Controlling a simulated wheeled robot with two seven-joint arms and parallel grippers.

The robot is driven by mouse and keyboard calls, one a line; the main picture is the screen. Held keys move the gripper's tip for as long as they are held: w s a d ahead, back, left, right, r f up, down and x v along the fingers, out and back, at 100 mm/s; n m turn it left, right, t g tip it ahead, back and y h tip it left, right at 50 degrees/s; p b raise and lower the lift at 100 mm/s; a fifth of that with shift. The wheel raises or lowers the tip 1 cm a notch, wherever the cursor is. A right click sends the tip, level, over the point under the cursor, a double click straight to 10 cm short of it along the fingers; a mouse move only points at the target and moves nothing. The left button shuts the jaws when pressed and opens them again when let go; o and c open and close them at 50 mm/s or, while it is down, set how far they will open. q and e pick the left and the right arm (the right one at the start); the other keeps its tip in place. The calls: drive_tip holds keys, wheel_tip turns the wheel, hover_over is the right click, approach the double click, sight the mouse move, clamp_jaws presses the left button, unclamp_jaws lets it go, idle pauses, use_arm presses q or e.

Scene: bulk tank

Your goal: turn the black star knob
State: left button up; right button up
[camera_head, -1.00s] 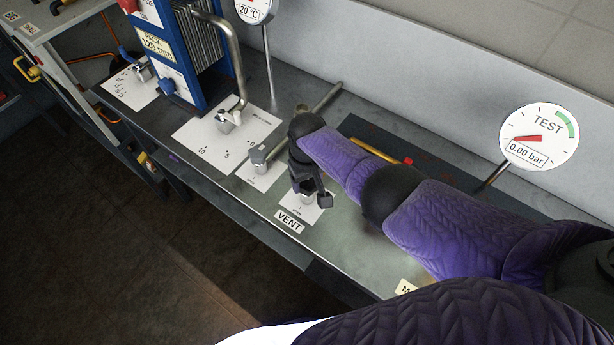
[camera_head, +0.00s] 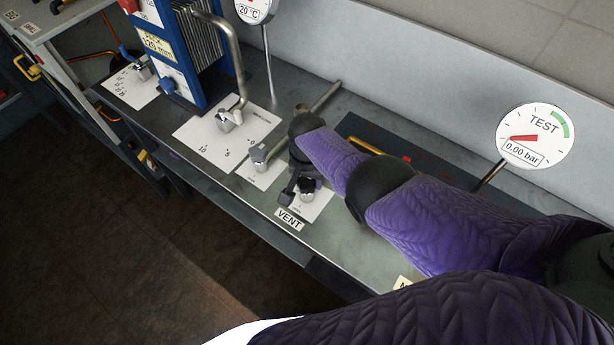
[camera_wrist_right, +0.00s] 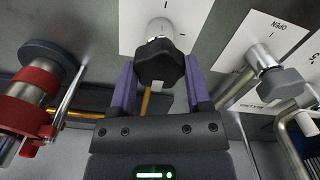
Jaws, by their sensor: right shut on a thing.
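The black star knob (camera_wrist_right: 160,68) sits on a short metal stem in front of a white plate in the right wrist view. My right gripper (camera_wrist_right: 160,84) has its two purple fingers on opposite sides of the knob, shut on it. In the head view my right gripper (camera_head: 298,190) is at the VENT label (camera_head: 289,220), over the white plate (camera_head: 318,208). My gripper largely hides the knob there. My left gripper is not in view.
A metal valve handle (camera_head: 262,158) stands close to the left of my gripper, and a bent pipe handle (camera_head: 238,70) is farther left. The TEST gauge (camera_head: 537,137) reads 0.00 bar. A dark panel (camera_head: 425,150) lies behind my forearm.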

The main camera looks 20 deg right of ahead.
sight(307, 181)
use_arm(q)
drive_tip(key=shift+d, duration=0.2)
use_arm(e)
drive_tip(key=shift+w+r+m, duration=0.1)
drive_tip(key=shift+m, duration=0.2)
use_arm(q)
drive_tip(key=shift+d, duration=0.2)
use_arm(e)
drive_tip(key=o, duration=1.3)
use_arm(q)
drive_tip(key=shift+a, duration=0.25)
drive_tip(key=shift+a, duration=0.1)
use_arm(e)
wheel_tip(307, 181, up, 9)
drive_tip(key=p, duration=0.7)
drive_tip(key=shift+r+p, duration=0.1)
drive_tip(key=shift+p, duration=0.2)
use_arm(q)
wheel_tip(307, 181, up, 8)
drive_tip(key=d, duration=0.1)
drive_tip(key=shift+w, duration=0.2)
use_arm(e)
drive_tip(key=shift+r, duration=0.35)
